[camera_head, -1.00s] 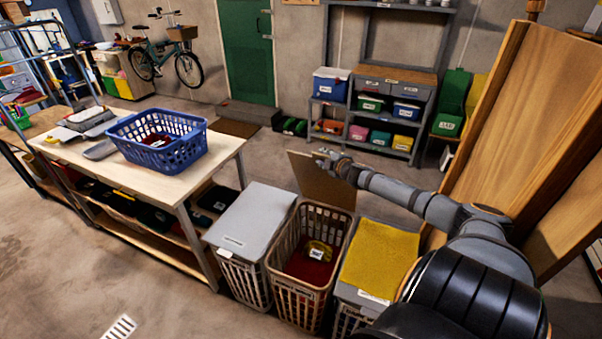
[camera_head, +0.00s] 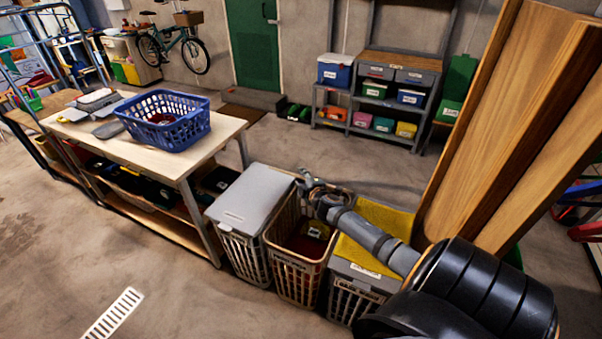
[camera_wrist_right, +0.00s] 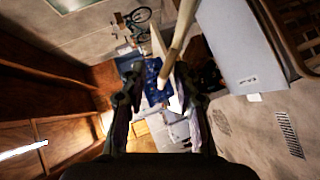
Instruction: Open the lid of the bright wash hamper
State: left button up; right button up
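Three slatted hampers stand in a row. The left hamper has a shut grey lid (camera_head: 252,193). The middle tan hamper (camera_head: 296,275) is open at the top, with red cloth (camera_head: 305,246) inside; its raised lid cannot be made out now behind my arm. My right gripper (camera_head: 308,180) is over the far side of the middle hamper. In the right wrist view its fingers (camera_wrist_right: 158,104) are apart; a pale strip (camera_wrist_right: 179,38) runs in front of them, its contact unclear. My left gripper is out of view.
A workbench (camera_head: 215,139) with a blue basket (camera_head: 163,121) stands left of the hampers. Tall wooden boards (camera_head: 505,110) stand close to my right arm. Shelves with bins (camera_head: 380,95) stand at the back. The floor behind the hampers is clear.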

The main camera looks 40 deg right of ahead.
jog(key=shift+f, duration=0.1)
jog(key=shift+s, duration=0.15)
jog(key=s+a+r+p, duration=0.2)
jog(key=s+r+p, duration=0.4)
jog(key=s, duration=0.4)
jog(key=shift+a+p, duration=0.25)
jog(key=shift+p, duration=0.2)
dwell(0.3)
dwell(0.4)
